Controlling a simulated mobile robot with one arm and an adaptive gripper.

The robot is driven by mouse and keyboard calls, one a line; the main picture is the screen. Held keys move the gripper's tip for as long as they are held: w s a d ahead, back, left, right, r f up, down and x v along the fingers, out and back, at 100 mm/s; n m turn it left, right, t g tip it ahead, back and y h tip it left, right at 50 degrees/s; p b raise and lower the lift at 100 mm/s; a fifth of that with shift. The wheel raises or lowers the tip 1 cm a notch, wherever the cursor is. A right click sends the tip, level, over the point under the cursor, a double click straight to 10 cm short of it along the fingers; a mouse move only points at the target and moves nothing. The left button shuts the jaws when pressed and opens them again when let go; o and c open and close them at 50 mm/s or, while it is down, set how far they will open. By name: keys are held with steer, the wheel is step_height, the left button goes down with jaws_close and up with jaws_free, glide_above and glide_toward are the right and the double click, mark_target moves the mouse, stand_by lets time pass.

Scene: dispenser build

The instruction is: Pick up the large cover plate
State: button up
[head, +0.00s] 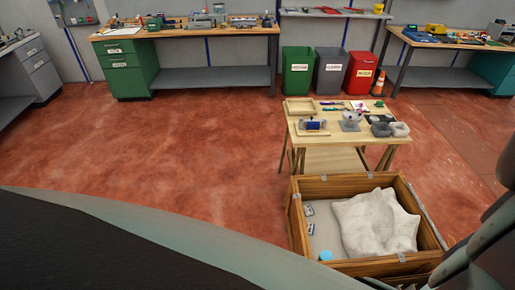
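I cannot make out the large cover plate for certain. A small wooden worktable (342,137) stands right of centre in the head view, with small parts and tools on it. Among them are a blue and silver device (312,127), a white and grey piece (351,120), and a flat dark-and-white item (377,109) too small to identify. A wooden crate (297,222) stands in front of the table, with a crumpled white sheet (375,222) covering much of its inside. My gripper's fingertips are not visible. Dark parts, probably of my own body, fill the lower left and right edge.
The crate also holds small blue-and-white items (309,210) and a blue round thing (326,255). A shallow wooden tray (300,106) and grey bins (400,129) are on the table. Green (297,72), grey (329,72) and red (361,72) bins stand behind. Red floor (160,150) is clear at left.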

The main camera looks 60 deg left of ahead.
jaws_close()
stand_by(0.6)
